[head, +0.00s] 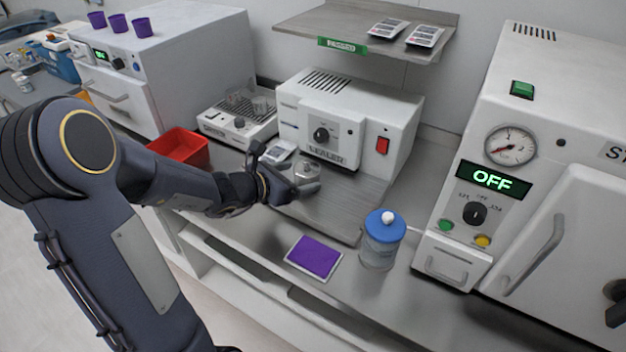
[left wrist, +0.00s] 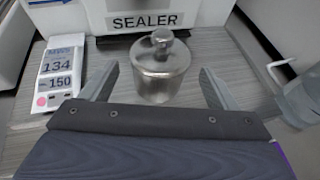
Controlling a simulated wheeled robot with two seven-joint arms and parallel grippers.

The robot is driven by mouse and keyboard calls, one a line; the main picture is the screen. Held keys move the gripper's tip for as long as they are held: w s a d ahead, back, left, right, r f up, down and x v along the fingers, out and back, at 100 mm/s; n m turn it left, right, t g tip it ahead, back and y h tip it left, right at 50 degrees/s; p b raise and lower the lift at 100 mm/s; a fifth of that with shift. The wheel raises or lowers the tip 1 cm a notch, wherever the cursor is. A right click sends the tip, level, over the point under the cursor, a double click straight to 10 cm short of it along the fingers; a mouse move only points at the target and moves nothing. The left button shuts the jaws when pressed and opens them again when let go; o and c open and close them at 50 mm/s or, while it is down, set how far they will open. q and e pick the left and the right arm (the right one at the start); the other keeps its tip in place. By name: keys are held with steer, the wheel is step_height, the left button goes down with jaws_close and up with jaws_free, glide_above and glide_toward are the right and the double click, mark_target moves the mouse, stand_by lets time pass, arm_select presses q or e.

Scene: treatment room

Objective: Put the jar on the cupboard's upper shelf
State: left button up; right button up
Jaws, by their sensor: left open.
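A clear jar with a blue lid and white knob (head: 380,248) stands upright on the counter, right of my left gripper and apart from it. A small silver lidded pot (head: 306,172) stands in front of the sealer; in the left wrist view the pot (left wrist: 160,72) is between the two fingers, with gaps at both sides. My left gripper (head: 290,186) is open and empty; its fingers also show in the left wrist view (left wrist: 157,88). No closed cupboard with an upper shelf can be made out for certain. My right gripper is not in view.
The sealer (head: 345,120) stands behind the pot, under a wall shelf (head: 345,22) holding two packs. A steriliser (head: 545,170) reading OFF stands right. A purple pad (head: 314,257) lies near the counter's front edge, above open white shelves (head: 225,262). A red bin (head: 180,148) stands left.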

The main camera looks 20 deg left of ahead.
arm_select(q)
steer(key=x, duration=0.4)
steer(key=c, duration=1.2)
steer(key=shift+o, duration=0.2)
